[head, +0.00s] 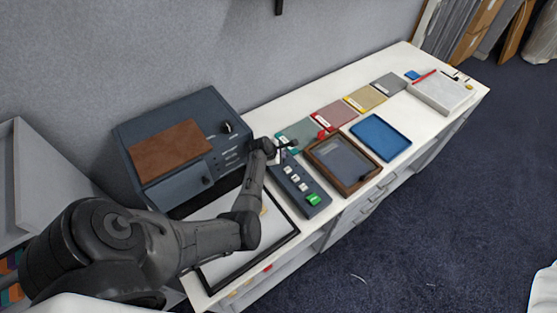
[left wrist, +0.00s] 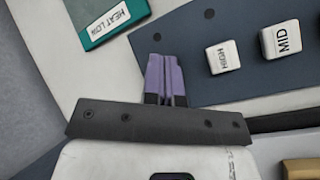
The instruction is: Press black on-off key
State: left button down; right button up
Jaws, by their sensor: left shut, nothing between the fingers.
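A dark blue-grey key panel (head: 319,208) lies on the table, with several white keys (head: 292,173) and a green key (head: 313,199) at its near end. In the left wrist view the panel (left wrist: 185,50) shows white keys marked HIGH (left wrist: 223,56) and MID (left wrist: 281,40). My left gripper (head: 287,146) is over the panel's far end. Its purple fingertips (left wrist: 164,75) are shut and empty, beside the HIGH key and apart from it. I cannot make out a black on-off key; the gripper covers part of the panel. My right gripper is not in view.
A dark cabinet with a brown top (head: 170,150) stands left of the panel. A brown-framed tray (head: 372,181) and a blue tray (head: 381,137) lie to its right. Coloured cards lie behind, including a teal HEAT LOW card (left wrist: 110,22). A black-framed board (head: 282,236) lies in front.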

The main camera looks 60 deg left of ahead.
pick_arm(q)
jog(key=shift+f, duration=0.4)
dwell(0.5)
jog(key=shift+r, duration=0.15)
jog(key=shift+r+p, duration=0.75)
jog(key=shift+p, duration=0.15)
jog(key=shift+r, duration=0.1)
notch_tip(320, 180, up, 4)
jog(key=p, duration=0.4)
jog(key=shift+r+p, duration=0.9)
jog(key=shift+p, duration=0.2)
